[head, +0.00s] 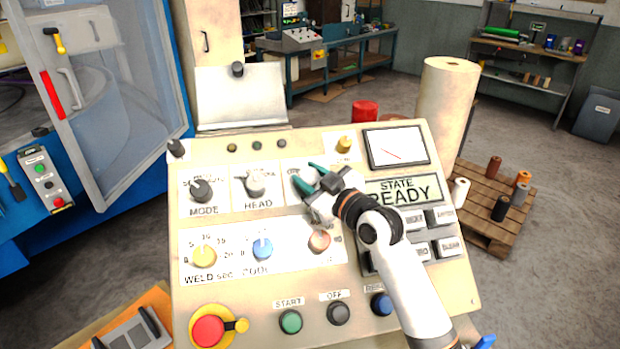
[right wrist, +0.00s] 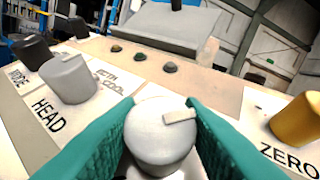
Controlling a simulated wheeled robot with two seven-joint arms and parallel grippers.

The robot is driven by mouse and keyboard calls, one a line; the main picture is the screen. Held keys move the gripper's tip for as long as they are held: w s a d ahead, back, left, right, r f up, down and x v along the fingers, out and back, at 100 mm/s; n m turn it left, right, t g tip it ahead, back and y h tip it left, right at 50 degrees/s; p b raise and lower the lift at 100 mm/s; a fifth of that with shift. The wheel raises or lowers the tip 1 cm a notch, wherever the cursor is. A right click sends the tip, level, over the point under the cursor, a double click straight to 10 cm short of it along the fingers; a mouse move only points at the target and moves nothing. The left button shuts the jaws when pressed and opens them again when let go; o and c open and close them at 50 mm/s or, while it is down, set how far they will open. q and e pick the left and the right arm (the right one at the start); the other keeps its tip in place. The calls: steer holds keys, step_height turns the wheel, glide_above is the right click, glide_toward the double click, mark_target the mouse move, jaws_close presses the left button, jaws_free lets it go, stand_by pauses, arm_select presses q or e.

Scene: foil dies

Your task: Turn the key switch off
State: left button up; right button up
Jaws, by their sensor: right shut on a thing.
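The cream control panel (head: 290,268) fills the middle of the head view. My right gripper (head: 311,179) is at its upper middle, with teal fingers shut on a round grey knob (right wrist: 158,130). In the right wrist view the fingers press on both sides of this knob, and a small raised pointer on its top points right. Its label is hidden, so I cannot tell whether it is the key switch. To its left are the grey HEAD knob (head: 256,183) and the dark MODE knob (head: 202,190). The display (head: 402,191) reads STATE READY. My left gripper is not in view.
A yellow ZERO knob (head: 345,145) stands right of my gripper. Below are yellow (head: 204,256) and blue (head: 263,249) dials, a red emergency button (head: 208,330), and green START (head: 290,322) and grey OFF (head: 338,313) buttons. A white roll (head: 447,105) stands behind.

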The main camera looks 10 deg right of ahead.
steer(key=n+g+y+b, duration=0.2)
steer(key=n+b, duration=0.1)
steer(key=n+g+y+b, duration=0.2)
steer(key=n+g+b, duration=0.1)
steer(key=b, duration=0.1)
steer(key=shift+w+d+f+n, duration=0.1)
steer(key=shift+d+f+n, duration=0.1)
steer(key=shift+n, duration=0.2)
steer(key=shift+a+r+n+g+b, duration=0.1)
steer(key=shift+r+n+g+b, duration=0.1)
steer(key=shift+n+g+b, duration=0.75)
steer(key=shift+n+g, duration=0.55)
steer(key=shift+a+r+n+g+y, duration=0.1)
steer(key=shift+r+n+g+y, duration=0.15)
steer(key=shift+n+g, duration=0.7)
steer(key=n+g+p, duration=0.2)
steer(key=shift+r+n+g, duration=0.1)
steer(key=shift+n+g, duration=0.15)
steer(key=shift+g, duration=0.1)
steer(key=n+g+h+p, duration=0.2)
steer(key=n+g, duration=0.1)
steer(key=shift+p, duration=0.35)
steer(key=shift+f+n+g+h+p, duration=0.2)
steer(key=shift+n+g+h+p, duration=0.15)
steer(key=shift+n+g, duration=0.05)
steer(key=shift+f, duration=0.1)
